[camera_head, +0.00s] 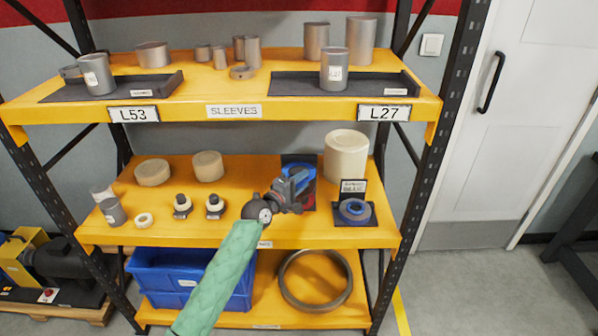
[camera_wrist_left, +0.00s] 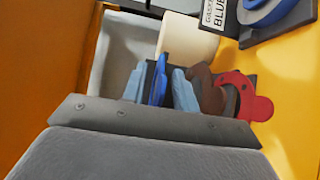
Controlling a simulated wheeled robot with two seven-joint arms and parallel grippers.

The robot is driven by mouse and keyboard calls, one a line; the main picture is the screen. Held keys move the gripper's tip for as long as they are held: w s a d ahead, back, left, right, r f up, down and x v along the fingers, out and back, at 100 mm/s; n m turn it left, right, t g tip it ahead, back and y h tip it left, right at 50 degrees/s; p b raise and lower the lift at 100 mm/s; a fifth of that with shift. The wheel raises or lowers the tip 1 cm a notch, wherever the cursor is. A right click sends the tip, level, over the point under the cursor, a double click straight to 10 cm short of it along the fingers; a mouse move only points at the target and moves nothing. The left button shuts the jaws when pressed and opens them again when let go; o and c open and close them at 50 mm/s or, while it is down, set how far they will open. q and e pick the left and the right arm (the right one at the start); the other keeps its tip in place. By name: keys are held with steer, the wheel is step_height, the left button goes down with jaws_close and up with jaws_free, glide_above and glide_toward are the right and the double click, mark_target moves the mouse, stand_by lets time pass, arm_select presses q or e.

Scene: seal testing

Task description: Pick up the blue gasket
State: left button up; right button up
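The blue gasket (camera_head: 297,168) is in front of a dark panel on the middle shelf, partly hidden by my left gripper (camera_head: 293,187). In the left wrist view the blue gasket (camera_wrist_left: 160,80) shows as a thin blue piece between the two light-blue finger pads of my left gripper (camera_wrist_left: 160,88). A red ring-like part (camera_wrist_left: 255,98) is just right of the fingers. My right gripper is not in view.
A dark stand with a blue ring (camera_head: 355,210) and a "BLUE" label (camera_head: 353,186) stands to the right. A cream cylinder (camera_head: 346,155) is behind it. Several small parts stand left on the shelf (camera_head: 150,237). The upper shelf (camera_head: 235,88) overhangs; a blue bin (camera_head: 165,285) is below.

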arm_select(q)
steer(key=shift+w+d, duration=0.2)
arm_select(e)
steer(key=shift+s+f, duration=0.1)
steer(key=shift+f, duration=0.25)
arm_select(q)
jaws_close()
